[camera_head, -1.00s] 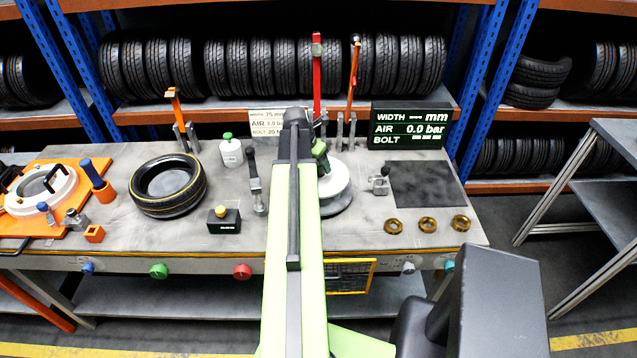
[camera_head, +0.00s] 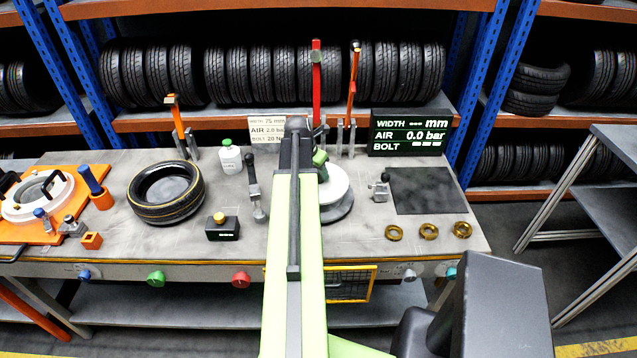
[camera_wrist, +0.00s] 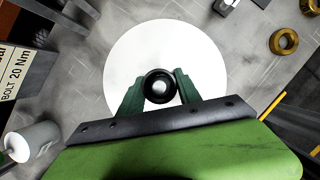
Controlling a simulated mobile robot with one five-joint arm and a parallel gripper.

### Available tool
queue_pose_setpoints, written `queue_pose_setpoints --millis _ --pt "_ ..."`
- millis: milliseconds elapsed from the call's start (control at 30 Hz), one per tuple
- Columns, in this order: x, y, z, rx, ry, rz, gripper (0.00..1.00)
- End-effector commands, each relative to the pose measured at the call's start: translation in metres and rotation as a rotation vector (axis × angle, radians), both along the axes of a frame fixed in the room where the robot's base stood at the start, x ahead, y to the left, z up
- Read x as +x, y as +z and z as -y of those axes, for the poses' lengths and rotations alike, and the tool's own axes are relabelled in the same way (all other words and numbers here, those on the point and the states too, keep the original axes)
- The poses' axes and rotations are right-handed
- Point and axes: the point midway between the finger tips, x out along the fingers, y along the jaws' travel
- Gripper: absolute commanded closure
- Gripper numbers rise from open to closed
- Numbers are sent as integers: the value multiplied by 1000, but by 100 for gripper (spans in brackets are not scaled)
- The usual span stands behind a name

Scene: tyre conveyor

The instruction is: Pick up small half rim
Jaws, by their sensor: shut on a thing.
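The small half rim is a round white disc (camera_head: 337,184) right of my arm in the head view, over a darker grey round shape (camera_head: 338,212). In the wrist view the white disc (camera_wrist: 150,45) fills the upper middle, with a round black knob (camera_wrist: 159,87) at its centre. My gripper (camera_wrist: 158,90) has its two green fingers on either side of this knob, shut on it. In the head view my gripper (camera_head: 320,164) is partly hidden by my arm. I cannot tell whether the disc is clear of what lies under it.
A tyre (camera_head: 166,193) lies left on the grey bench, with a white bottle (camera_head: 230,157) and a yellow-button box (camera_head: 222,227) nearby. Upright red (camera_head: 316,85) and orange levers stand behind. A dark mat (camera_head: 428,190) and brass rings (camera_head: 429,231) lie right.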

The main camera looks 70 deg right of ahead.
Motion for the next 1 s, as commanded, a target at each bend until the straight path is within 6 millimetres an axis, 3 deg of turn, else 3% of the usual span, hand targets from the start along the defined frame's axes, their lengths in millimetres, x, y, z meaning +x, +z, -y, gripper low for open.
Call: queue_pose_setpoints --millis 567,1000 --pt "1 12 0 -1 0 1 100" --pt "1 70 0 -1 1 0 100"
